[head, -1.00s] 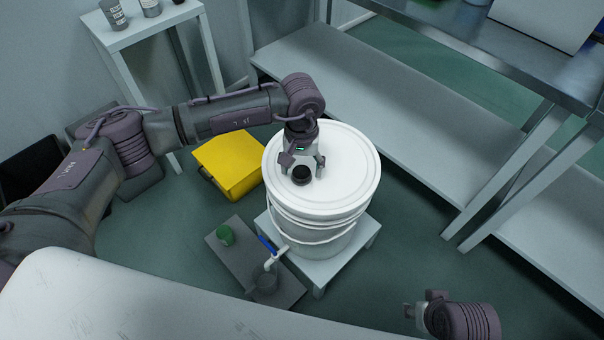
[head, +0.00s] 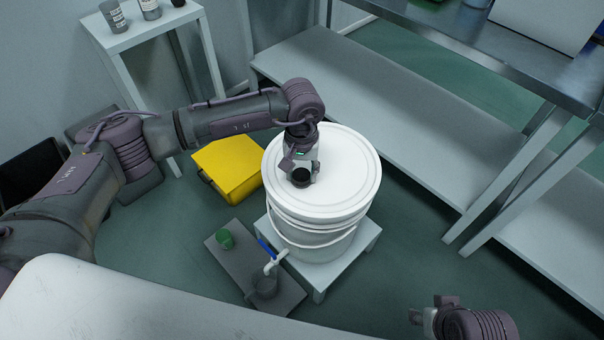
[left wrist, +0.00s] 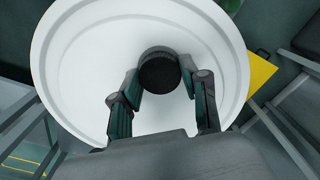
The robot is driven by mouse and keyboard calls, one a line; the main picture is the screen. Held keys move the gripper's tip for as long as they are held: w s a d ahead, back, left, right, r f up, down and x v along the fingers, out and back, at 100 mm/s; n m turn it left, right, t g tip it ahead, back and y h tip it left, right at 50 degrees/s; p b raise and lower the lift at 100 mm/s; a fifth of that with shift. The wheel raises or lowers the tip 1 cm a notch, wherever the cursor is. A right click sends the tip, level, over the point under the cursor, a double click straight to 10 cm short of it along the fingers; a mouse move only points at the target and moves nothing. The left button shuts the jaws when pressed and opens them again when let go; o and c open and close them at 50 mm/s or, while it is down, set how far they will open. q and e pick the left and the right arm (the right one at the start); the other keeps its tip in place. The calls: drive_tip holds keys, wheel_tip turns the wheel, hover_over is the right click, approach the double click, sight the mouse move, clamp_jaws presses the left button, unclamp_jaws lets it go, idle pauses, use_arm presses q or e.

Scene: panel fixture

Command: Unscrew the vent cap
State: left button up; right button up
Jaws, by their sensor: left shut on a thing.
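The black vent cap (head: 300,177) is round and sits on the white lid (head: 345,165) of a white bucket, left of the lid's middle. My left gripper (head: 301,174) reaches down from above and is shut on the cap. In the left wrist view the cap (left wrist: 159,71) lies between the two fingers (left wrist: 160,85), with the white lid behind it. My right gripper (head: 420,318) is at the bottom right, away from the bucket; its jaw state is not clear.
The bucket stands on a low white stand (head: 367,237). A yellow box (head: 229,168) lies left. A long shelf (head: 400,130) runs behind right.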

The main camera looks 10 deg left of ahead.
use_arm(q)
drive_tip(key=shift+c, duration=0.4)
drive_tip(key=shift+n, duration=1.7)
use_arm(e)
drive_tip(key=shift+r, duration=0.35)
use_arm(q)
drive_tip(key=shift+n, duration=1.7)
use_arm(e)
drive_tip(key=shift+s+f, duration=0.1)
drive_tip(key=shift+f, duration=0.05)
